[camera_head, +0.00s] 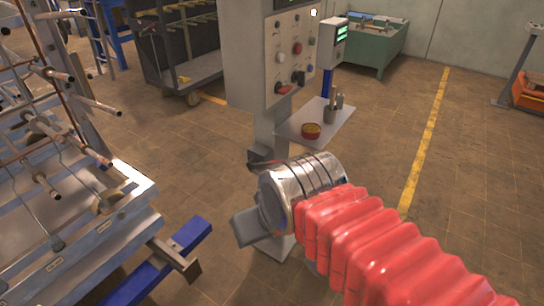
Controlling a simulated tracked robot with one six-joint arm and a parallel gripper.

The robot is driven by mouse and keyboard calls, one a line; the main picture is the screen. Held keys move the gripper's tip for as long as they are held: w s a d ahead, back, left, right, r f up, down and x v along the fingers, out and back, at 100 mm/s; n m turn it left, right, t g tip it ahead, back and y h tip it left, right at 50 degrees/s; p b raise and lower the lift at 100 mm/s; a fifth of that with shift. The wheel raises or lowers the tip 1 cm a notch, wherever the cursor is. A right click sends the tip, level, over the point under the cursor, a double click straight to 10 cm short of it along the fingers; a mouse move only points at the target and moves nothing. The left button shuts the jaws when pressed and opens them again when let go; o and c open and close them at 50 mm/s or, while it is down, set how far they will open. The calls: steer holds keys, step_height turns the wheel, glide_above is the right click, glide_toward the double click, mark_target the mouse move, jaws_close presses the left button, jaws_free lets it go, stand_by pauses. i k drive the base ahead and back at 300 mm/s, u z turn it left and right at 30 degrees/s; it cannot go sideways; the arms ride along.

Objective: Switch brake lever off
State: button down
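I cannot pick out the brake lever for certain. A grey control panel (283,58) on a column carries several knobs and buttons. A small red handle (284,89) sits low on its face, with a dark knob just right of it. My gripper (246,196) is at the end of my arm, in front of and below the panel, pointing left. It is apart from the panel face. The silver wrist hides most of it, and only grey and dark parts show at its left side. Whether it is open or shut is unclear.
A metal rack cart (62,270) with many rods fills the left. A blue bar (155,275) with a brown bracket lies beside it. A small shelf (325,125) holds a red bowl (311,131) and a cup of tools.

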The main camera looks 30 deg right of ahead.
mark_target(254, 162)
steer(key=u, duration=0.1)
steer(key=i, duration=1.15)
steer(key=z, duration=0.4)
